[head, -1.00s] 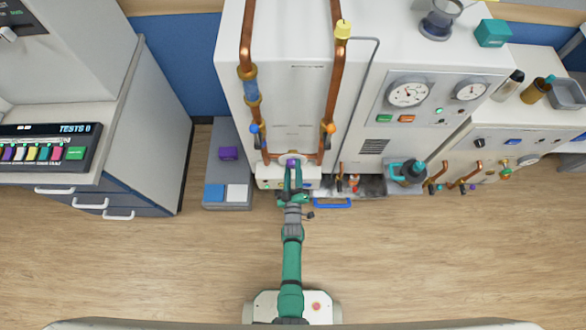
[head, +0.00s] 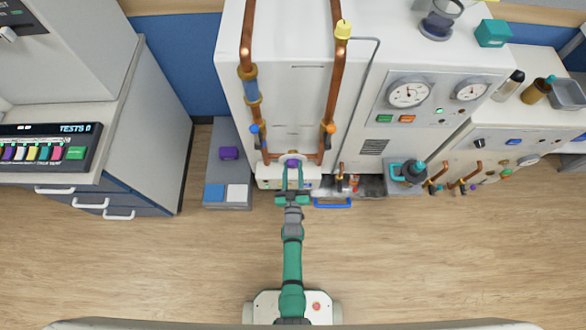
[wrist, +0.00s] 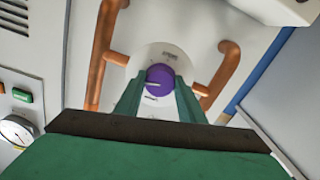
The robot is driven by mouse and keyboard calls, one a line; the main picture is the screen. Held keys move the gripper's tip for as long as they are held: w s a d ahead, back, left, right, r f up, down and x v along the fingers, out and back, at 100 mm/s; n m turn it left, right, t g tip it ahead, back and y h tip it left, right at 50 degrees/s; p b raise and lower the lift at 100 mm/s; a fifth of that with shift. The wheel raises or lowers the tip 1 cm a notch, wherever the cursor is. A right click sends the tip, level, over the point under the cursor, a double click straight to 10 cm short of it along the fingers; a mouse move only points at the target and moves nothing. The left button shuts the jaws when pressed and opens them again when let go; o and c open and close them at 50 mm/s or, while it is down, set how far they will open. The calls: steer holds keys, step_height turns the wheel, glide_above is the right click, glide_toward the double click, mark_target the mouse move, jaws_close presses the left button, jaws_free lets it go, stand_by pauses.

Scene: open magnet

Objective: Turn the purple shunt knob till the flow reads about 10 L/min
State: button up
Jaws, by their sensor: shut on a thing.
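The purple shunt knob (head: 292,162) sits low on the front of the white cabinet, between two copper pipes. In the wrist view the knob (wrist: 159,75) is round, with a short pale mark on its face pointing left. My gripper (head: 293,170) is shut on the knob, one finger on each side. The two green fingers of my gripper (wrist: 159,88) also show in the wrist view. A white round plate (wrist: 150,58) lies behind the knob. Two dial gauges, the larger (head: 408,93) and the smaller (head: 470,91), are on the right panel; I cannot read a flow value.
The left copper pipe (head: 247,35) carries a blue section, and the right copper pipe (head: 337,75) has a yellow cap. A grey step (head: 228,175) with a purple block stands left of the knob. A blue handle (head: 332,203) is to its right. The wooden floor is clear.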

steer(key=shift+m, duration=1.1)
steer(key=shift+a, duration=0.1)
steer(key=o, duration=1)
steer(key=shift+o, duration=0.2)
steer(key=s, duration=1.1)
steer(key=shift+w, duration=0.1)
